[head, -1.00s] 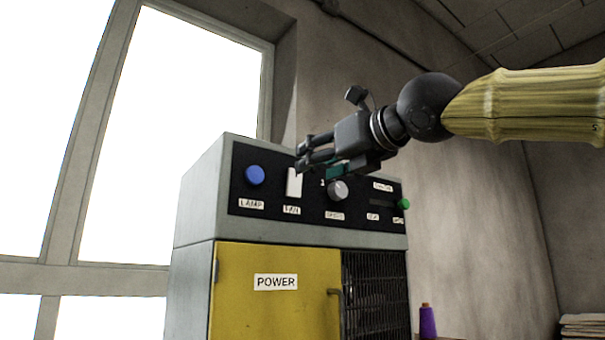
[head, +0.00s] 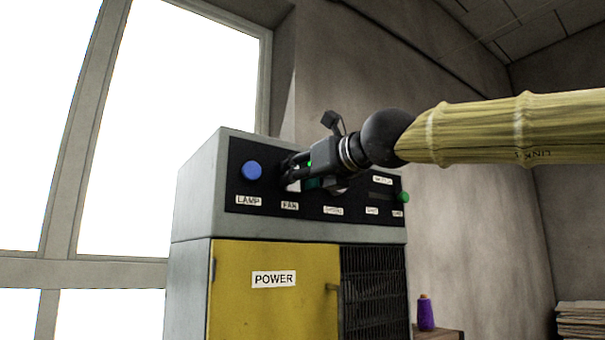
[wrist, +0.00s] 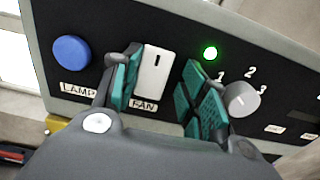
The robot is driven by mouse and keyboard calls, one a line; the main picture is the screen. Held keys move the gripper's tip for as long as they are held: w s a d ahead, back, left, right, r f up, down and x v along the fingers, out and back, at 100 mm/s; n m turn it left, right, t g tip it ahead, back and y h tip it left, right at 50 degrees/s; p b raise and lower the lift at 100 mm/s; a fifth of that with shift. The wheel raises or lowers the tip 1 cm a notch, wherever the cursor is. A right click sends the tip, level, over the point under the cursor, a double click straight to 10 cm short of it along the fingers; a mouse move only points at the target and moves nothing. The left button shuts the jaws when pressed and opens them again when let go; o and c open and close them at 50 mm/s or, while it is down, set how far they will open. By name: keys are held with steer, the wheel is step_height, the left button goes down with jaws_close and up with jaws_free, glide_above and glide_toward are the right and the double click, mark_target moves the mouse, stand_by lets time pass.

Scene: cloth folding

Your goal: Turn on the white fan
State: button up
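The white fan switch (wrist: 152,72) is a tall white rocker above the FAN label (wrist: 144,105) on the black panel. Only a small part of the switch (head: 293,187) shows in the head view, behind my gripper. My gripper (head: 290,172) is at the panel in front of the switch. In the wrist view its teal-padded fingers (wrist: 160,88) are apart, one on each side of the switch, with nothing held. The left finger is close to the switch edge; I cannot tell whether it touches. A green light (wrist: 210,53) is lit right of the switch.
A blue LAMP button (wrist: 72,50) is left of the switch. A grey numbered knob (wrist: 241,99) is close to the right finger. A green button (head: 404,197) is at the panel's right end. Below is a yellow POWER door (head: 275,310). A purple spool (head: 425,312) stands at right.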

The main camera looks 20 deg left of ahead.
steer(key=shift+s+a+r, duration=0.1)
steer(key=shift+s+r, duration=0.2)
steer(key=shift+s, duration=0.25)
steer(key=c, duration=0.6)
steer(key=shift+w+r+h+p, duration=0.2)
steer(key=shift+r+h+p, duration=0.1)
steer(key=shift+p, duration=0.15)
steer(key=shift+f+g, duration=0.1)
steer(key=shift+g, duration=0.2)
steer(key=o, duration=1)
steer(key=shift+o, duration=0.2)
steer(key=shift+f, duration=0.15)
steer(key=shift+s, duration=0.1)
